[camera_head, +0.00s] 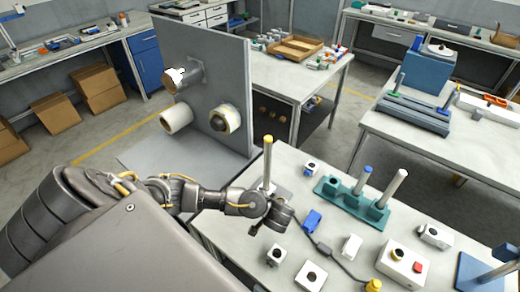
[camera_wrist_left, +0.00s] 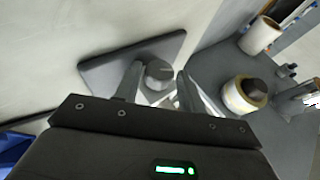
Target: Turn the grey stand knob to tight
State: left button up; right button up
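In the left wrist view a round grey knob (camera_wrist_left: 158,70) shows between the two fingers of my left gripper (camera_wrist_left: 158,86). Behind the knob is a flat dark grey plate (camera_wrist_left: 105,68) with rounded corners. The fingers are spread, one on each side of the knob; I cannot tell whether they touch it. In the head view my left gripper (camera_head: 276,218) is low over the near left part of the table, by an upright post with a yellow top (camera_head: 268,158). The knob is not clear there. My right gripper is not in view.
A large grey panel (camera_head: 235,60) with several rolls stands beyond my left arm. Right of my gripper on the table (camera_head: 330,258) are a blue block (camera_head: 312,221), a teal rack (camera_head: 335,192) with posts, and several small white boxes. A cable lies among them.

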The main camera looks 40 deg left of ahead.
pick_arm(q)
jog(key=shift+o, duration=0.5)
jog(key=shift+s+f, duration=0.1)
jog(key=shift+d+f, duration=0.1)
jog(key=shift+d, duration=0.05)
